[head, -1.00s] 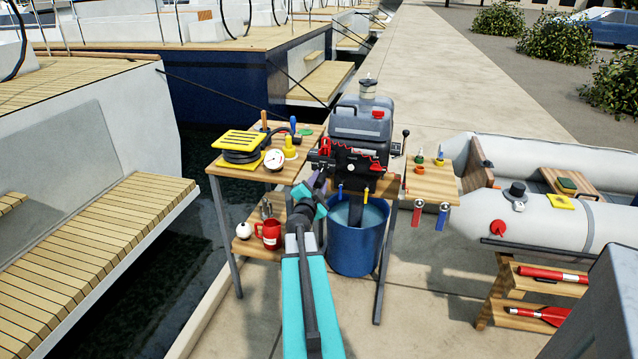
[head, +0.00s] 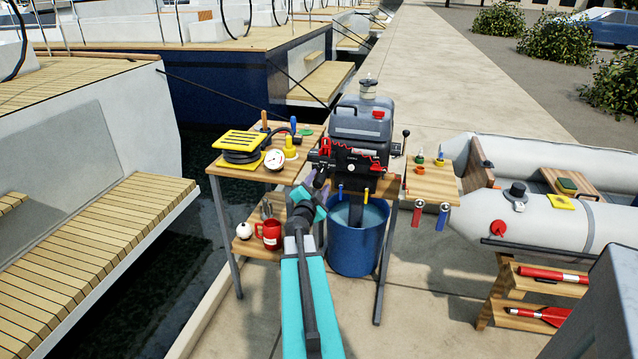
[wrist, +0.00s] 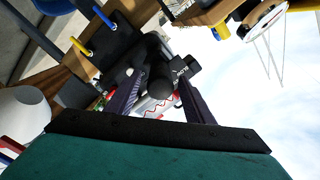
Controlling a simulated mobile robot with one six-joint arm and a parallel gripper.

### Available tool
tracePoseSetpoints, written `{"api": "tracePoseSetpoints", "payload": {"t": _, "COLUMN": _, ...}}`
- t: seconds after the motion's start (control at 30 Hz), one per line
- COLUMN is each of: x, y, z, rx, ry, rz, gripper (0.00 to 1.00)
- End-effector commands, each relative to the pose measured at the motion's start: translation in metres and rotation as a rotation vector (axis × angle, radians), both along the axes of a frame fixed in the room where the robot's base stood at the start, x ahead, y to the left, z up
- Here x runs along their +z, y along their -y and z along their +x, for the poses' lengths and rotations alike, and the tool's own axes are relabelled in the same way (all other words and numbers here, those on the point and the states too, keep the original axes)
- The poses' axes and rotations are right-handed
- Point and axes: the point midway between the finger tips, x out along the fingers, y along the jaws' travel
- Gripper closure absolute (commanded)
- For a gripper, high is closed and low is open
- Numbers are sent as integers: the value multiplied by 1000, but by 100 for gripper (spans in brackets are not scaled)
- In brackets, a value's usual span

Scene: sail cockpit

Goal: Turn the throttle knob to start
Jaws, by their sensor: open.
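The outboard motor (head: 358,125) is a dark grey body with a red and black front panel (head: 350,160), mounted on a wooden stand. My gripper (head: 319,180) is in front of the panel's lower left part in the head view. In the wrist view my gripper (wrist: 160,95) is open, with a finger on each side of a dark rounded knob (wrist: 160,80). This looks like the throttle knob; a small dark plate with white lettering (wrist: 182,68) is beside it. I cannot tell whether the fingers touch it. In the head view the knob is hidden or too small to make out.
A blue water barrel (head: 355,240) stands below the motor. The left shelf holds a coiled hose (head: 243,148), a gauge (head: 274,160) and a yellow bottle (head: 290,147). A red mug (head: 269,235) is lower down. A grey inflatable boat (head: 560,220) lies to the right.

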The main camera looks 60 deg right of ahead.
Motion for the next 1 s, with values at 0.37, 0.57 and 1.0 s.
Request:
{"api": "tracePoseSetpoints", "payload": {"t": 0.37, "x": 0, "y": -36, "z": -12, "rx": 1, "ry": 0, "rz": 0, "gripper": 52}}
{"api": "tracePoseSetpoints", "payload": {"t": 0.57, "x": 0, "y": -55, "z": -18, "rx": 1, "ry": 0, "rz": 0, "gripper": 52}}
{"api": "tracePoseSetpoints", "payload": {"t": 1.0, "x": 2, "y": -75, "z": -24, "rx": -3, "ry": -2, "rz": 4, "gripper": 52}}
